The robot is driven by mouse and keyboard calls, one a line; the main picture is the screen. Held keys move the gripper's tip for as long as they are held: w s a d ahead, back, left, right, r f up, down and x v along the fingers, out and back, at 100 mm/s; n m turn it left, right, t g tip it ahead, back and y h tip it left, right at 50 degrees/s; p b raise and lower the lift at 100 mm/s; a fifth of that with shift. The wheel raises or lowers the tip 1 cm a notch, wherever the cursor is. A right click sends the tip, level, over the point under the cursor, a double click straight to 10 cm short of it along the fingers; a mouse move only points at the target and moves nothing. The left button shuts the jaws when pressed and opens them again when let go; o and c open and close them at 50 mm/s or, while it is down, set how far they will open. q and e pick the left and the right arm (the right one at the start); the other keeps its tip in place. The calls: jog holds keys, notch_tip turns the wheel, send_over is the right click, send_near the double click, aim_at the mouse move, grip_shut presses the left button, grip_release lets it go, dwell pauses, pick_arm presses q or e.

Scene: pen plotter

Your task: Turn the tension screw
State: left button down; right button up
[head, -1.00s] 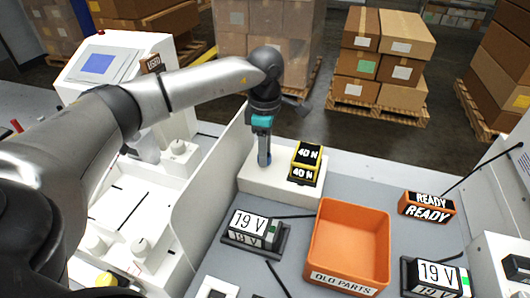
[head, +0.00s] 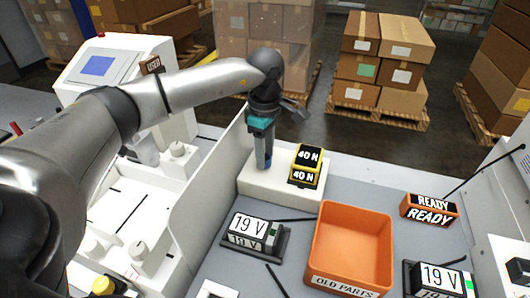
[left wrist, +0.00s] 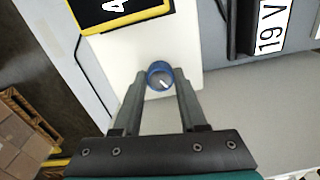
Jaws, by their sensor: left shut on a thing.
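The tension screw is a round blue knob (left wrist: 160,75) with a white mark on its top, set in a pale block (head: 300,203). In the left wrist view it sits between the fingertips. In the head view my left gripper (head: 264,163) points straight down onto the block, shut on the screw, which is mostly hidden there by the fingers. A yellow-framed black display (head: 306,165) reading 40 N stands on the block just right of the gripper; its edge also shows in the left wrist view (left wrist: 125,14). My right gripper is not in view.
An orange OLD PARTS tray (head: 350,249) looks empty. A 19 V display (head: 250,230) stands to its left, another (head: 441,279) to its right. An orange READY sign (head: 430,211) is farther right. A pale upright panel (head: 209,190) stands close left of the gripper.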

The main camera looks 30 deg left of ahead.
pick_arm(q)
jog(key=shift+c, duration=2.2)
grip_release()
jog(key=shift+r, duration=0.1)
notch_tip(320, 180, up, 15)
jog(key=shift+p, duration=0.35)
